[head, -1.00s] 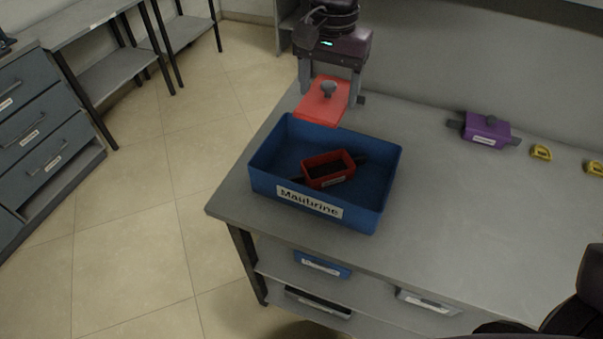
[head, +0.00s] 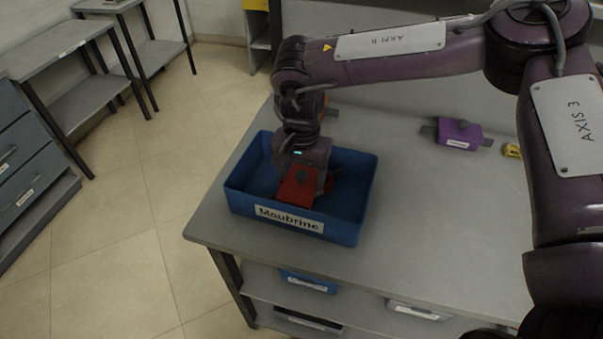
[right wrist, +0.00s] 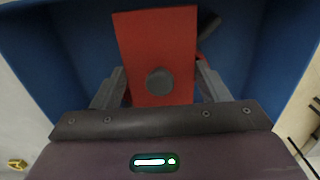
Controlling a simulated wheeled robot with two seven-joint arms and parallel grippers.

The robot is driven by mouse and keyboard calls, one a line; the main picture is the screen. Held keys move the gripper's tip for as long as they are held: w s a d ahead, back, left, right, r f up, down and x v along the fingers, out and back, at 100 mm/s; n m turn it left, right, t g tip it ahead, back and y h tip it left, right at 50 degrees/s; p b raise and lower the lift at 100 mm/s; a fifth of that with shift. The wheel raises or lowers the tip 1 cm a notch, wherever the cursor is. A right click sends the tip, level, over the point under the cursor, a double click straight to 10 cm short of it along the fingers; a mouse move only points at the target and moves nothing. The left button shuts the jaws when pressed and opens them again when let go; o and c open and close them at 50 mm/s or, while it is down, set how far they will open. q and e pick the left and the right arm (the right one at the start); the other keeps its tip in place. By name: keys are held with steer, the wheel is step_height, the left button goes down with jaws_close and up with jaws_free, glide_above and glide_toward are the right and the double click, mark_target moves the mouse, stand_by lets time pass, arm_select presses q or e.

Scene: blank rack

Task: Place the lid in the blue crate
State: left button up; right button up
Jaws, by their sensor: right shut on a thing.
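The red lid (head: 297,187) with a grey round knob is held by my right gripper (head: 303,176), inside the blue crate's (head: 345,231) outline in the head view. The right wrist view shows the lid (right wrist: 157,40) between the two grey fingers of the gripper (right wrist: 159,82), with blue crate walls around it. The crate is labelled "Maubrine" and stands at the table's left end. The red box inside it is mostly hidden behind the lid and gripper. I cannot tell whether the lid touches anything below. My left gripper is not in view.
A purple box (head: 459,135) with grey handles and a yellow item (head: 512,151) stand at the back of the grey table (head: 400,210). An orange thing (head: 330,111) is partly hidden behind my arm. The table right of the crate is clear.

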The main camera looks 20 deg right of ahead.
mark_target(302, 173)
steer(key=shift+f, duration=0.25)
steer(key=shift+f, duration=0.15)
steer(key=shift+f, duration=0.25)
steer(key=o, duration=0.9)
steer(key=shift+o, duration=0.2)
steer(key=shift+r, duration=0.3)
step_height(302, 173, up, 12)
steer(key=b, duration=0.1)
steer(key=shift+r, duration=0.15)
